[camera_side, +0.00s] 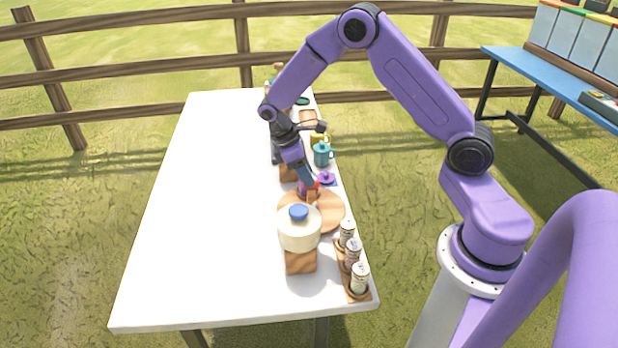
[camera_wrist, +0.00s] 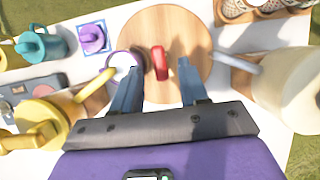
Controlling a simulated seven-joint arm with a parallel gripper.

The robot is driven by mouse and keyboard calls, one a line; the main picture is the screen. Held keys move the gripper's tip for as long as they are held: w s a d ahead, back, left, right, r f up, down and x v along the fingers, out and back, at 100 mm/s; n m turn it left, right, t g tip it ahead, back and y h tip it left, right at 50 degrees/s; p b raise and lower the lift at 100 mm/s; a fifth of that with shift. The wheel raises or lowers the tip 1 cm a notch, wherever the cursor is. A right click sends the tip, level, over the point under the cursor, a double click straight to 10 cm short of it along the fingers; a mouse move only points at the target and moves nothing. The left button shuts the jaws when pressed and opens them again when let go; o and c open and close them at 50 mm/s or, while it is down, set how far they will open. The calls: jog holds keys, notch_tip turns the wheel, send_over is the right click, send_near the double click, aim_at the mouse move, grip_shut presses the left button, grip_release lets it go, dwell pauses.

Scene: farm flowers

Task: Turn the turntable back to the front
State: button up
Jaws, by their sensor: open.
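The turntable is a round wooden disc (camera_side: 332,217) near the right edge of the white table; it fills the top middle of the wrist view (camera_wrist: 190,30). A small red piece (camera_wrist: 159,62) stands upright on the disc, left of its centre. My gripper (camera_wrist: 160,82) is open, with one finger on each side of the red piece's line and nothing clearly held. In the side view my gripper (camera_side: 309,186) points down at the disc's far part. Whether the fingers touch the disc or the red piece cannot be told. The cream canister partly hides the disc in the side view.
A cream canister with a blue lid (camera_side: 299,232) stands by the disc's near side. Several jars in a wooden rack (camera_side: 353,255) stand nearer right. Beyond are a purple item (camera_side: 327,179), a teal can (camera_side: 322,154) and a yellow can (camera_wrist: 38,118). The table's left half is clear.

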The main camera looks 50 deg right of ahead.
aim_at(311, 196)
jog(key=shift+x, duration=1.2)
grip_shut()
